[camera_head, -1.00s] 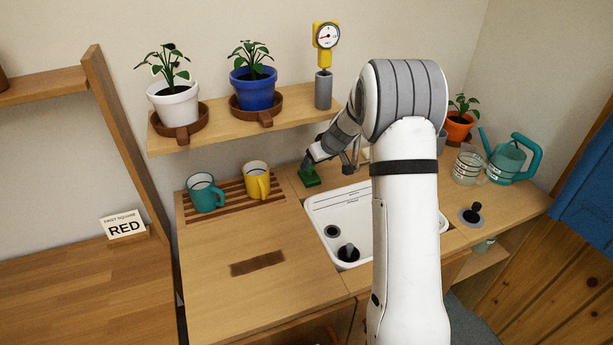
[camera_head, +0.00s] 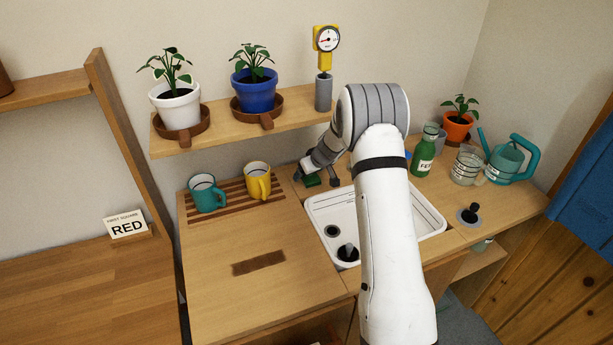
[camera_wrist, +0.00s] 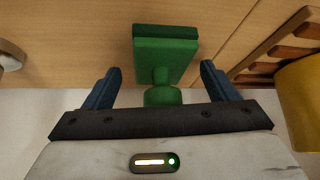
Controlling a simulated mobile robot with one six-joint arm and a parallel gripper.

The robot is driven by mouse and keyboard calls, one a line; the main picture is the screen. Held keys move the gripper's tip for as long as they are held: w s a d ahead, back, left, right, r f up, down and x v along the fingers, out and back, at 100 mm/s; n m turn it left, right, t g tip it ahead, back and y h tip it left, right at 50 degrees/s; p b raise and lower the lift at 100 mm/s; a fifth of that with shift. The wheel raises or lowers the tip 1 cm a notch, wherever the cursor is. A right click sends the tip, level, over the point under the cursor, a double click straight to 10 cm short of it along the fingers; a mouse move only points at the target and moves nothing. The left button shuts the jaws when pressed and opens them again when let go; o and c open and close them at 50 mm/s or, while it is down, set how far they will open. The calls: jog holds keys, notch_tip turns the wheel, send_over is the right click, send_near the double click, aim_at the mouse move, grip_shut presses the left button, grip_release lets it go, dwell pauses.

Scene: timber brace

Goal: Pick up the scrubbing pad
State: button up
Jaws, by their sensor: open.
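The scrubbing pad is a green block with a rounded green knob. In the wrist view, the scrubbing pad (camera_wrist: 166,52) is in the upper middle on the wooden counter, its knob pointing toward my gripper. My gripper (camera_wrist: 160,70) is open, with one dark blue finger on each side of the knob and a visible gap on both sides. In the head view, the scrubbing pad (camera_head: 313,181) sits behind the sink's back left corner, partly hidden by my gripper (camera_head: 301,173).
The yellow mug (camera_head: 257,182) and teal mug (camera_head: 207,194) stand on a slatted rack left of the pad; the yellow mug (camera_wrist: 302,98) is close to my right finger in the wrist view. The white sink (camera_head: 325,214) lies in front. A shelf with potted plants hangs above.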

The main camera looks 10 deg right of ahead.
jog(key=shift+c, duration=0.6)
jog(key=c, duration=1)
jog(key=shift+o, duration=0.2)
jog(key=shift+s+d+r, duration=0.2)
jog(key=shift+s+r, duration=0.15)
jog(key=s+d+r+b, duration=0.2)
jog(key=s+r, duration=0.1)
jog(key=s, duration=0.3)
jog(key=s+d+r+b, duration=0.2)
jog(key=s+d+r, duration=0.1)
jog(key=s, duration=0.3)
jog(key=shift+s+r, duration=0.15)
jog(key=shift+r, duration=0.5)
jog(key=o, duration=0.4)
jog(key=shift+c, duration=1.4)
